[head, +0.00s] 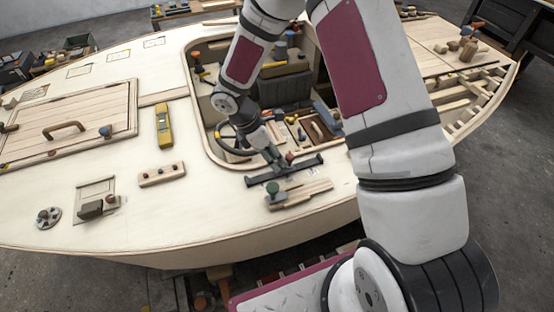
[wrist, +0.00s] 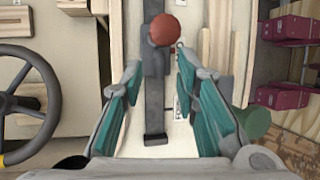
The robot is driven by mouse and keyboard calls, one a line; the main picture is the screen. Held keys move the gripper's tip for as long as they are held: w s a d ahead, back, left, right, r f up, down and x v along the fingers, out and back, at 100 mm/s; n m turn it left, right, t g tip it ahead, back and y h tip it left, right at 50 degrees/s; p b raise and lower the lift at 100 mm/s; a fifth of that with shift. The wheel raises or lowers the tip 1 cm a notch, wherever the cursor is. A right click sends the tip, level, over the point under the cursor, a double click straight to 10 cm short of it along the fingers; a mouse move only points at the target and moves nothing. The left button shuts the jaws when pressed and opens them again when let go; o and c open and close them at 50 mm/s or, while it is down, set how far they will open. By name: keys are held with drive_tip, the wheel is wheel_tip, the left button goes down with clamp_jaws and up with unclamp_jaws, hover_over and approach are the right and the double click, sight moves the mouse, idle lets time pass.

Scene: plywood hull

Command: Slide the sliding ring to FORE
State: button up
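A dark rail (head: 305,164) lies on the deck by the front edge of the cockpit opening. In the wrist view the rail (wrist: 154,115) runs up the picture, with a dark sliding piece (wrist: 153,62) on it and a red ball (wrist: 166,30) at its top. I take this piece for the sliding ring; its ring shape is not clear. The red ball (head: 290,157) also shows in the head view. My gripper (wrist: 157,62) is open, one teal-padded finger on each side of the rail. Contact cannot be told. A pale label strip beside the rail is unreadable.
A steering wheel (wrist: 25,105) is left of my gripper in the wrist view. A green knob (head: 272,188) stands on a wooden block in front of the rail. The cockpit opening (head: 205,80) lies behind. A yellow tool (head: 163,125) lies on the deck at left.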

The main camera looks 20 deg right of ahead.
drive_tip(key=shift+s+d+f, duration=0.15)
drive_tip(key=shift+d+f, duration=0.1)
drive_tip(key=shift+f, duration=0.35)
clamp_jaws()
drive_tip(key=a+b, duration=0.2)
drive_tip(key=a, duration=0.5)
drive_tip(key=shift+a, duration=0.7)
unclamp_jaws()
